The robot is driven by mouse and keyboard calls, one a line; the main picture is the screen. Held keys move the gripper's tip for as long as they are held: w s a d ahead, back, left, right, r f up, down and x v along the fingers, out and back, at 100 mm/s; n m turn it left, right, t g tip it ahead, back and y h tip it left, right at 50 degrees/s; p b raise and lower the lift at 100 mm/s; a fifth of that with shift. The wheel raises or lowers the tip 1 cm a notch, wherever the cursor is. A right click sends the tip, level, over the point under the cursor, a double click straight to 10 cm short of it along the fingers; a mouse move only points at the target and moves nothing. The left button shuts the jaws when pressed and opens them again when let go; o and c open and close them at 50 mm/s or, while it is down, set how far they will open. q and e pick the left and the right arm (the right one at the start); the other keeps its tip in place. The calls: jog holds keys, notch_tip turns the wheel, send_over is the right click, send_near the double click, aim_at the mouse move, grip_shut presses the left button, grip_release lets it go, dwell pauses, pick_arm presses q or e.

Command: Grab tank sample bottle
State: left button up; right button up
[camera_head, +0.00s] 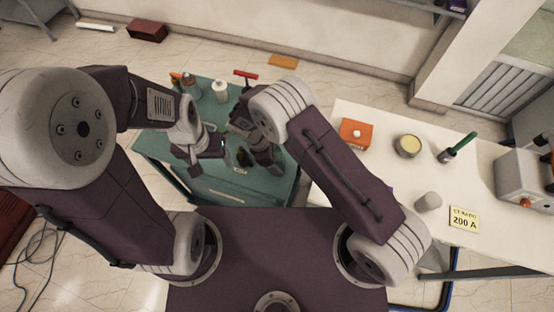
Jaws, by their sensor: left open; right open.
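Several small bottles stand on the teal table (240,190). A white bottle (221,91) and a grey-brown bottle (191,88) are at its far left. A small dark bottle (242,156) stands nearer the middle, between my grippers. I cannot tell which one is the tank sample bottle, as no label is readable. My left gripper (205,150) is open over the table, to the left of the small dark bottle. My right gripper (262,155) is open close to its right. My wrists hide part of the tabletop, and I see nothing held in either gripper.
A red-handled item (246,75) lies at the table's back edge. The white bench (385,185) at right bears an orange box (355,133), a round cup (408,146), a green-handled tool (460,146), a grey cylinder (428,202) and a yellow "200 A" sign (464,219).

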aim_at(277, 153)
jog(key=shift+w+f, duration=0.1)
jog(key=shift+f, duration=0.05)
jog(key=c, duration=1.6)
jog(key=shift+o, duration=0.2)
jog(key=shift+r, duration=0.45)
notch_tip(277, 153, up, 3)
jog(key=shift+b, duration=0.85)
jog(key=s+d+r+b, duration=0.2)
jog(key=s+r, duration=0.5)
jog(key=s, duration=0.4)
jog(key=shift+s+d, duration=0.2)
jog(key=shift+s, duration=0.1)
